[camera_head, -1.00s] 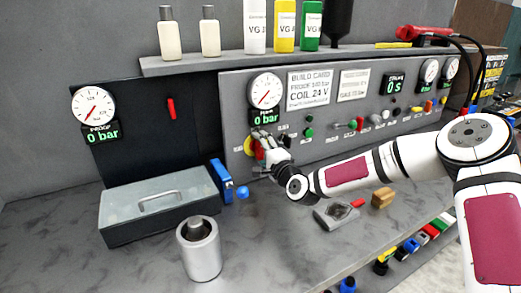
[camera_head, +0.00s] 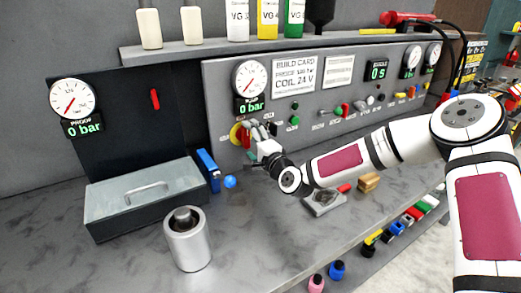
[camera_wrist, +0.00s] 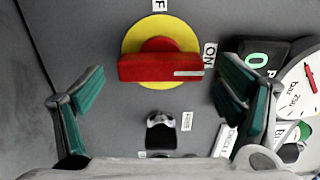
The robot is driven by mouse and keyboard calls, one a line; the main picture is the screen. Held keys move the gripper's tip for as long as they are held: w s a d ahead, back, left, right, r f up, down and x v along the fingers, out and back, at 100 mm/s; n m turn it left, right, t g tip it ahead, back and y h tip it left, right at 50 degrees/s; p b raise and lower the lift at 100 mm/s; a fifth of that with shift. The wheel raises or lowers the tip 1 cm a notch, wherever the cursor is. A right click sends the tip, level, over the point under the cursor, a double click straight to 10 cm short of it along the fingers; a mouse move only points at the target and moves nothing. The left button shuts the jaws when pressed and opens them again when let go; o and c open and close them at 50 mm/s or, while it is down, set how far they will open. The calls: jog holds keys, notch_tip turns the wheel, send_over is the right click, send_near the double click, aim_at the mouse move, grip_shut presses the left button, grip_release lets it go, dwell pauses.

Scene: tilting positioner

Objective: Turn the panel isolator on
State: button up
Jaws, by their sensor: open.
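The panel isolator is a red bar handle (camera_wrist: 160,67) on a yellow disc (camera_wrist: 160,28). In the wrist view the bar lies level, and its white-marked end points right, at the ON label (camera_wrist: 210,56). Another label, cut off to an F, is above the disc. In the head view the yellow disc (camera_head: 236,136) shows at the panel's left end, partly behind my gripper (camera_head: 262,134). In the wrist view my gripper (camera_wrist: 165,95) is open and empty, its green-padded fingers spread to either side of the handle and not touching it.
A dark knob (camera_wrist: 161,130) sits below the isolator in the wrist view. The main gauge (camera_head: 250,78) is above it and reads 0 bar. A lidded grey box (camera_head: 145,198), a blue block (camera_head: 208,170) and a metal cylinder (camera_head: 187,240) stand on the bench.

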jog(key=v, duration=0.9)
jog(key=shift+s+d, duration=0.15)
jog(key=shift+s, duration=0.1)
jog(key=s+d+f+n+g+h, duration=0.3)
jog(key=s+n+g, duration=0.3)
jog(key=n, duration=0.2)
jog(key=s+d+r+n+g+h, duration=0.25)
jog(key=s+d+r+h, duration=0.25)
jog(key=s+d, duration=0.4)
jog(key=s+d+r, duration=0.3)
jog(key=s, duration=0.5)
jog(key=s+d+r+g+h, duration=0.1)
jog(key=s+d+r, duration=0.2)
jog(key=s, duration=0.5)
jog(key=s+d+r+g+h, duration=0.1)
jog(key=s+d+r, duration=0.2)
jog(key=s, duration=0.6)
jog(key=shift+d+r+n+p, duration=0.3)
jog(key=shift+r+n+p, duration=0.15)
jog(key=shift+r, duration=0.1)
